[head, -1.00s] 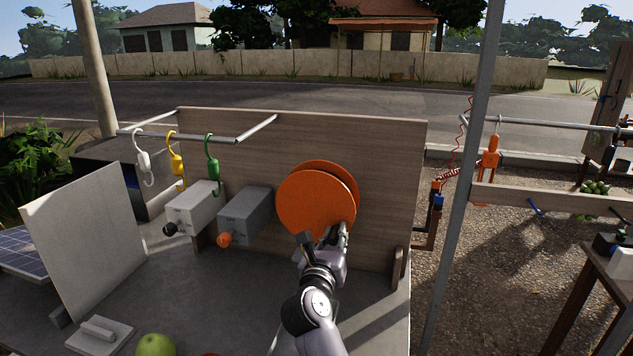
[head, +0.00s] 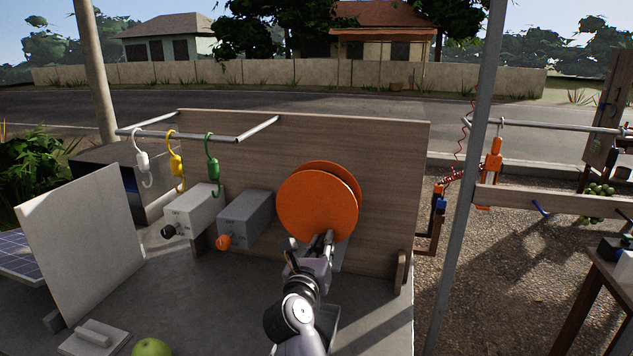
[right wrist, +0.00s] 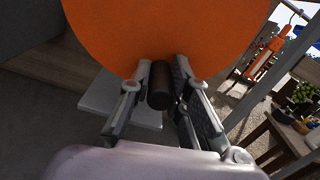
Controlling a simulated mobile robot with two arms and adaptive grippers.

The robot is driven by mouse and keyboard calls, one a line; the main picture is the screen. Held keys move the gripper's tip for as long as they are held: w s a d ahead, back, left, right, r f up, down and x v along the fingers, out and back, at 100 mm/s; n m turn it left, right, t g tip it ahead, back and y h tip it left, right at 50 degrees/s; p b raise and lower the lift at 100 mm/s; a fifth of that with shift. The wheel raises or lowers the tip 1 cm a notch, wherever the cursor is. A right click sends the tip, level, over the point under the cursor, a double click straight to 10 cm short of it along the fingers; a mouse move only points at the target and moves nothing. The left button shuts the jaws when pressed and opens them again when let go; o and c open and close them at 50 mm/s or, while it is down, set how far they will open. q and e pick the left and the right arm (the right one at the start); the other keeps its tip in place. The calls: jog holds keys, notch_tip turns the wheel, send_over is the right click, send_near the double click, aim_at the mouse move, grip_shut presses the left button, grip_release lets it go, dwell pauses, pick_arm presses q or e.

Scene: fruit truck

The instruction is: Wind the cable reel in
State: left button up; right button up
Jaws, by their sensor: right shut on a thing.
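The cable reel (head: 317,200) is a pair of orange discs mounted in front of the wooden back panel. My right gripper (head: 310,243) is at the lower edge of the front disc. In the right wrist view, the orange disc (right wrist: 165,30) fills the top, and a dark cylindrical handle (right wrist: 160,88) sticks out from it between the two fingers of my right gripper (right wrist: 160,90). The gripper is shut on this handle. The cable itself cannot be made out. My left gripper is not in view.
Left of the reel stand a grey box with an orange knob (head: 243,219) and a pale box with a black knob (head: 192,210). White, yellow and green hooks (head: 212,160) hang above them. A metal post (head: 461,190) rises to the right. The counter front holds a green fruit (head: 151,347).

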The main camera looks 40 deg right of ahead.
aim_at(305, 232)
jog(key=shift+r, duration=0.1)
jog(key=shift+w+a+b, duration=0.6)
jog(key=shift+w+a, duration=0.2)
jog(key=shift+w, duration=0.1)
jog(key=shift+w+a+f, duration=0.1)
jog(key=shift+f, duration=0.1)
jog(key=shift+w+a, duration=0.15)
jog(key=shift+w+a+r+b, duration=0.3)
jog(key=shift+w+a, duration=0.2)
jog(key=shift+w, duration=0.1)
